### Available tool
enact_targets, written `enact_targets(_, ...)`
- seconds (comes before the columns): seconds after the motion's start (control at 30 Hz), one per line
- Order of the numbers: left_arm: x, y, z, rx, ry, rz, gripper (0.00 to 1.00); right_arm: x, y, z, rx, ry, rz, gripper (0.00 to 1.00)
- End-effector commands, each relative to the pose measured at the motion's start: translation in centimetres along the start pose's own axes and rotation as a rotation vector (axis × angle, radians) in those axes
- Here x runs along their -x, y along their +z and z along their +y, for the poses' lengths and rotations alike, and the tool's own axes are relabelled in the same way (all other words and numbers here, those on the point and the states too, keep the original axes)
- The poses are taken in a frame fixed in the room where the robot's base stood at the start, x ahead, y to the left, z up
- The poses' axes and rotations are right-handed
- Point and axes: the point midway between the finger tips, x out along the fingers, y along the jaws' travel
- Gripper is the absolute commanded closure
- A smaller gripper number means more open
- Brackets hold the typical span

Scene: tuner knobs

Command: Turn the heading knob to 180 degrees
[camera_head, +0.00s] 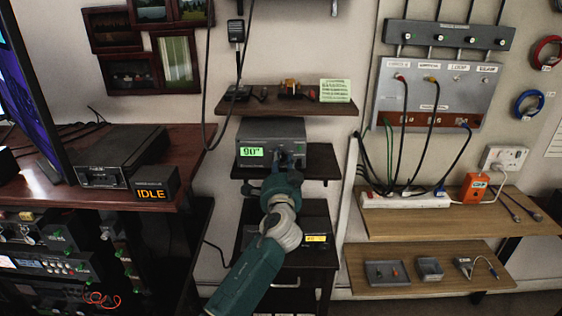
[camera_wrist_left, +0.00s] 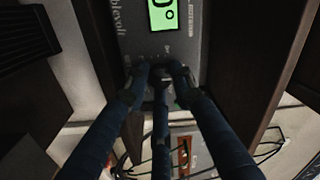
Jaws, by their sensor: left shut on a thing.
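The grey heading unit (camera_head: 271,133) stands on a small dark shelf in the head view, with a lit green display reading 90°. My left gripper (camera_head: 287,165) reaches up to the right part of its front panel and hides the knob there. In the left wrist view, my left gripper (camera_wrist_left: 162,78) has its dark fingers closed together around the small dark heading knob (camera_wrist_left: 163,73), just by the green display (camera_wrist_left: 163,14). The knob is mostly hidden between the fingertips. My right gripper is in neither view.
A dark shelf (camera_head: 325,160) holds the unit, and another shelf (camera_head: 290,105) with small items hangs above. A box with a yellow display (camera_head: 316,238) sits below. A desk with an IDLE sign (camera_head: 153,191) is at left; wooden shelves (camera_head: 460,222) are at right.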

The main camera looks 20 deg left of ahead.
Motion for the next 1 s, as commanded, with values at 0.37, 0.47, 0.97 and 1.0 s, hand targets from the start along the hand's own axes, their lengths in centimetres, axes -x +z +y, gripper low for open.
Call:
enact_targets(0.37, 0.0, -0.1, 0.0, 0.001, 0.0, 0.002, 0.6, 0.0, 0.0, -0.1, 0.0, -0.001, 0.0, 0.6)
enact_targets(0.47, 0.0, -0.1, 0.0, 0.001, 0.0, 0.002, 0.57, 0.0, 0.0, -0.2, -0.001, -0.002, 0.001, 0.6)
enact_targets(0.97, 3.8, -0.1, 0.1, 0.003, 0.002, 0.003, 0.57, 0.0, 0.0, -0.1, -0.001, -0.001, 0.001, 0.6)
enact_targets(1.0, 4.8, 0.0, 0.2, 0.003, 0.002, 0.003, 0.57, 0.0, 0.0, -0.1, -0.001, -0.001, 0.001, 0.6)
